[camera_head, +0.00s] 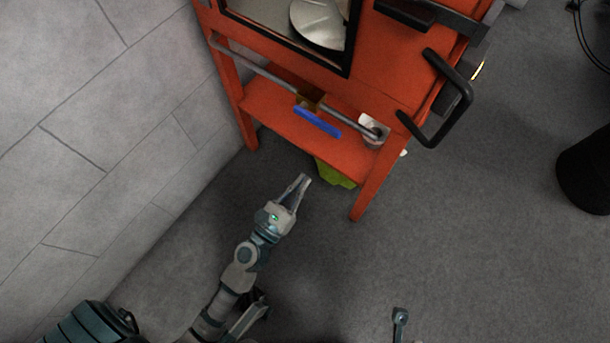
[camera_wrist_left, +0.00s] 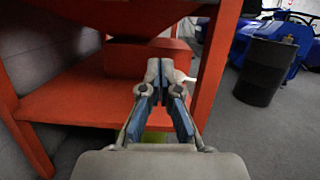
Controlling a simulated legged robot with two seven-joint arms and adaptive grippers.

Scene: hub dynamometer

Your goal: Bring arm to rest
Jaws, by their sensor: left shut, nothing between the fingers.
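My left arm (camera_head: 240,275) reaches up from the bottom of the head view. Its gripper (camera_head: 304,180) is shut and empty, in front of the orange cart's lower part and apart from it. In the left wrist view the closed fingers (camera_wrist_left: 158,75) point toward the cart's lower shelf (camera_wrist_left: 70,100), with nothing between them.
The orange cart (camera_head: 375,75) has a black handle (camera_head: 455,100) and a grey crossbar. A blue item (camera_head: 317,122) lies on its shelf, a green item (camera_head: 333,174) below. A grey wall (camera_head: 80,130) stands left, a black barrel (camera_head: 588,170) right. Floor between is clear.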

